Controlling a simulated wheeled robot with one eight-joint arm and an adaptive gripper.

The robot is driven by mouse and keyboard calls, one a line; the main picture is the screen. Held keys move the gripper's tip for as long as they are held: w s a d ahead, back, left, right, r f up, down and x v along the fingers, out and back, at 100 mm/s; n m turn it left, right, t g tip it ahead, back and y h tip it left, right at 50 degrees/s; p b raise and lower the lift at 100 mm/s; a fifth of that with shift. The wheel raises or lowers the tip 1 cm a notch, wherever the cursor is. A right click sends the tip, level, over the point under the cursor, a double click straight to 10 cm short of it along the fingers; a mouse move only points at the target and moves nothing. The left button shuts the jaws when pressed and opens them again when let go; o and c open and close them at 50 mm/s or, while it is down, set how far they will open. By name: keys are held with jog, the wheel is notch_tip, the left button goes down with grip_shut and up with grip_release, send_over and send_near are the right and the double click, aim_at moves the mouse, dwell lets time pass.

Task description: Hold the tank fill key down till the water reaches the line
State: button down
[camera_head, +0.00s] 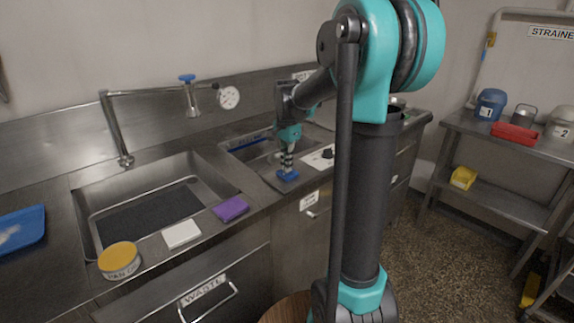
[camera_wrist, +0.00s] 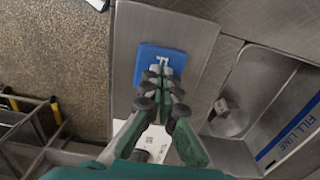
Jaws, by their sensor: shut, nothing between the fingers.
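A blue square pad with a small white mark (camera_wrist: 148,62), which looks like the fill key, lies on the steel counter beside the tank. It also shows in the head view (camera_head: 288,176). My gripper (camera_head: 287,168) is shut and empty, pointing down at the pad. In the wrist view my fingertips (camera_wrist: 160,76) overlap the pad's near edge; I cannot tell whether they touch it. The tank (camera_wrist: 243,72) is a steel basin right of the pad in the wrist view. A blue stripe marked FILL LINE (camera_wrist: 272,147) runs along its wall. I cannot make out a water level.
A white panel with a black knob (camera_head: 318,158) sits right of the pad. A larger sink (camera_head: 85,215) with a tap (camera_head: 115,130) is at left. A purple sponge (camera_head: 231,208), white block (camera_head: 182,234) and yellow-topped tin (camera_head: 119,260) line the front edge.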

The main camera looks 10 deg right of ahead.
jog(key=shift+s+f, duration=0.15)
jog(key=shift+f, duration=0.9)
dwell(5.6)
jog(key=shift+r, duration=0.4)
notch_tip(320, 180, up, 13)
jog(key=shift+r, duration=0.15)
